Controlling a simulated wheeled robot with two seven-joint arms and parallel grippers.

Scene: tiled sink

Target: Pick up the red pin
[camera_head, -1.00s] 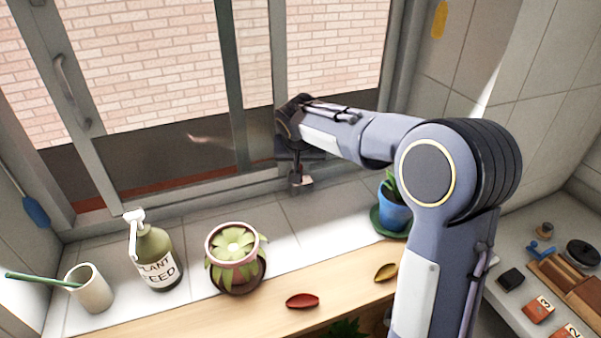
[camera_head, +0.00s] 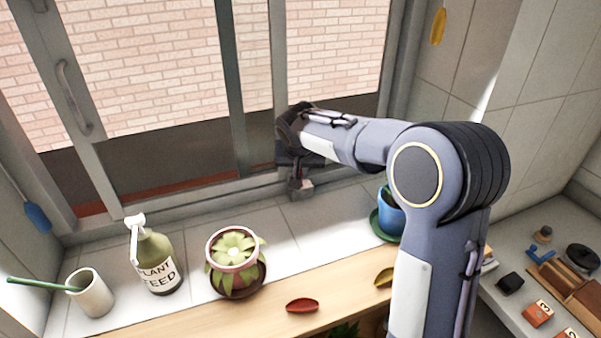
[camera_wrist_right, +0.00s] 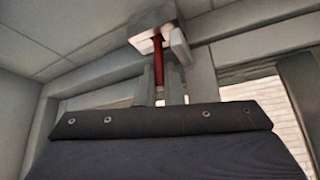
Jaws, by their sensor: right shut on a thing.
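My right gripper (camera_head: 301,186) hangs at the window's lower frame, near the back edge of the tiled sill. In the right wrist view, the gripper (camera_wrist_right: 159,40) is shut on the red pin (camera_wrist_right: 158,72). A length of the pin shows as a narrow dark red bar running between the fingers towards the palm; the fingers hide the rest. I cannot make out the pin in the head view. My left gripper is not in view.
A potted succulent (camera_head: 236,281), a plant feed bottle (camera_head: 157,265) and a cup (camera_head: 92,295) stand on the left of the sill. A blue pot (camera_head: 390,218) stands right of the gripper, partly behind my arm. A red dish (camera_head: 302,306) lies in front.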

